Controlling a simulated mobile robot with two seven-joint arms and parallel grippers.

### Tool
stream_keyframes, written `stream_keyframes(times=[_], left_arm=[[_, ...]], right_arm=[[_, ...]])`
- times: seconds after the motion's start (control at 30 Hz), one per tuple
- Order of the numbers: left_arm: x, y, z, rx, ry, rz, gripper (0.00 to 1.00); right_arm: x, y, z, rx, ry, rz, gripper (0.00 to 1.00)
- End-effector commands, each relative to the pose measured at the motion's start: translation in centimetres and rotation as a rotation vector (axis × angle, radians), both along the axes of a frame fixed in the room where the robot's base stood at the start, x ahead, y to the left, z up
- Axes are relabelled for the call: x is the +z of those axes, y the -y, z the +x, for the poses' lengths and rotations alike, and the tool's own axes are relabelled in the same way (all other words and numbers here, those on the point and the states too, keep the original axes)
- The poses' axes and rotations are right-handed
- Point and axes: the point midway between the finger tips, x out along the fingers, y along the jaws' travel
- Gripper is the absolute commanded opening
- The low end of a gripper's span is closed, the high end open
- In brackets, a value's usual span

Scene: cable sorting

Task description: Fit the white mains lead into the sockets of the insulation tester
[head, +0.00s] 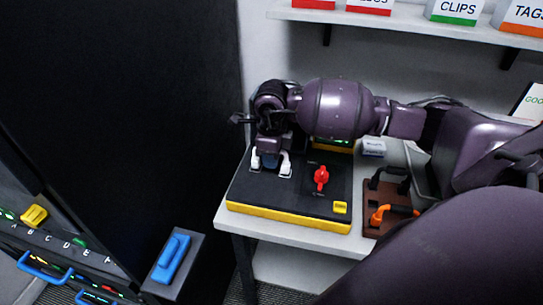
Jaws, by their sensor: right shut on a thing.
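The insulation tester (315,190) is a black-topped box with a yellow base, a red knob and a small yellow button, lying on a white table. My right gripper (271,162) comes in from the right and points down over the tester's back left part. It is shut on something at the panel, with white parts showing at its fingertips. This seems to be an end of the white mains lead, but the gripper hides most of it. The sockets under it are hidden, so I cannot tell whether the end is seated. My left gripper is not in view.
A brown rack (384,222) with black and orange handles stands right of the tester. A small pale box (373,147) sits behind it. A shelf (400,28) with labelled bins is above. A dark panel (120,90) closes the left; a blue-handled unit (172,262) stands lower left.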

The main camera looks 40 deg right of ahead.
Motion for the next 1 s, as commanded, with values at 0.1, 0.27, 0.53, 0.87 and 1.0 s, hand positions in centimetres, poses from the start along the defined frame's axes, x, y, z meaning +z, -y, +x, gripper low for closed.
stream_keyframes(times=[0.1, 0.27, 0.53, 0.87, 1.0], left_arm=[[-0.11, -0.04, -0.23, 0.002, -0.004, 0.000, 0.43], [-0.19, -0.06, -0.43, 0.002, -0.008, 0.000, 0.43], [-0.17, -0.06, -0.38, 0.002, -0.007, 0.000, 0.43], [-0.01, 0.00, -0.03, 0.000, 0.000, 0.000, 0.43], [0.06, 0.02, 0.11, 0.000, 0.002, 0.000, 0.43]], right_arm=[[0.03, 0.00, 0.01, 0.000, 0.001, 0.001, 0.00], [0.04, 0.00, 0.01, 0.000, 0.001, 0.001, 0.00], [0.01, 0.01, 0.00, 0.000, 0.000, 0.000, 0.48], [-0.03, 0.02, -0.02, -0.001, -0.001, -0.001, 0.77], [-0.02, 0.01, -0.02, 0.000, -0.001, -0.001, 0.78]])
